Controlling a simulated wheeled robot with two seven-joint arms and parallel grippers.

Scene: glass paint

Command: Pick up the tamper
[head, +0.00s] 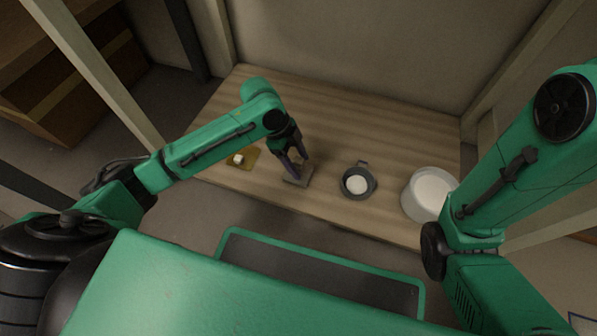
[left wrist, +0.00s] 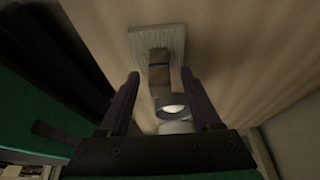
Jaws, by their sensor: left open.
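The tamper, a flat grey plate with an upright handle, stands on the wooden table; its plate (head: 299,181) shows under my left gripper (head: 293,163) in the head view. In the left wrist view the tamper's plate (left wrist: 157,36) lies beyond the fingertips, and its handle (left wrist: 159,72) shows between the two fingers of my left gripper (left wrist: 160,78). The left gripper is open and points down, with a visible gap on each side of the handle. The fingers hide part of the handle in the head view. My right gripper is out of view; only the right arm shows.
On the wooden table (head: 330,130), a small dark pot (head: 359,192) with white contents stands right of the tamper. A larger white container (head: 408,202) is near the right end. A yellow mat (head: 246,166) with a white block (head: 238,158) lies left. The table's back is clear.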

